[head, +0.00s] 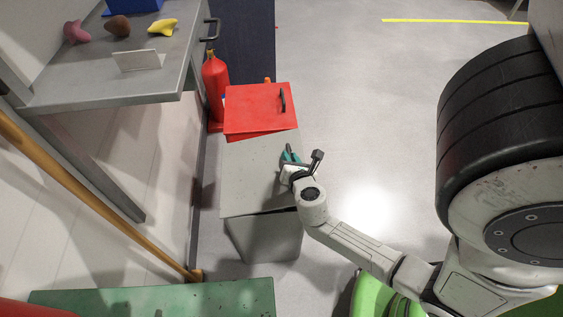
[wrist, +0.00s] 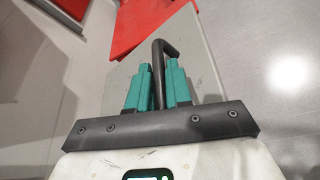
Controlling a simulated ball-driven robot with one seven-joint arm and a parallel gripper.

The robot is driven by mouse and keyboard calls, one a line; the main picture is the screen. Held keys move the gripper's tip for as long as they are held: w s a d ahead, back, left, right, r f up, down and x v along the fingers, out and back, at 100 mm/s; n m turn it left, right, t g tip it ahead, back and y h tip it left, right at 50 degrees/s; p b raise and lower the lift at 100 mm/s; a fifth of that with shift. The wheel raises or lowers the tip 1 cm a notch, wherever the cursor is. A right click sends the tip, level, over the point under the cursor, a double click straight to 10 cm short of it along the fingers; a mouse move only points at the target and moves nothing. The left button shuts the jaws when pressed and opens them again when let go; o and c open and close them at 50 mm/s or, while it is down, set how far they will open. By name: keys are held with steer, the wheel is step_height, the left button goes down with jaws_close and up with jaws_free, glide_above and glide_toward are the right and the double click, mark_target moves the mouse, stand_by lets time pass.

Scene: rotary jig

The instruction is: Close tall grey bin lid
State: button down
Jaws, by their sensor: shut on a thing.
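The tall grey bin (head: 264,238) stands on the floor in the head view, with its flat grey lid (head: 245,175) over its top. The lid looks roughly level but sits slightly askew to the bin body; I cannot tell whether it is fully down. My gripper (head: 290,155) is at the lid's right side, and its teal fingers are shut on the dark lid handle. In the wrist view the handle (wrist: 162,58) stands between the two teal fingers (wrist: 158,88), with the grey lid (wrist: 205,65) behind them.
A red bin (head: 258,108) with a handled lid stands just behind the grey one, beside a red fire extinguisher (head: 214,88). A grey table (head: 100,85) is at left. A green surface (head: 160,298) lies in front. The floor to the right (head: 370,120) is clear.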

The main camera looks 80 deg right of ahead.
steer(key=f, duration=0.1)
steer(key=f+b, duration=0.2)
steer(key=shift+s+d+m+t, duration=0.15)
steer(key=shift+s+m+t, duration=0.15)
steer(key=shift+s, duration=0.1)
steer(key=f+b, duration=0.2)
steer(key=b, duration=0.1)
steer(key=shift+s+d+f, duration=0.1)
steer(key=shift+s+f, duration=0.1)
steer(key=shift+s, duration=0.15)
steer(key=shift+f, duration=0.15)
steer(key=c, duration=1.2)
jaws_free()
steer(key=shift+o, duration=0.4)
steer(key=v, duration=1.1)
steer(key=shift+d, duration=0.1)
steer(key=shift+w, duration=0.1)
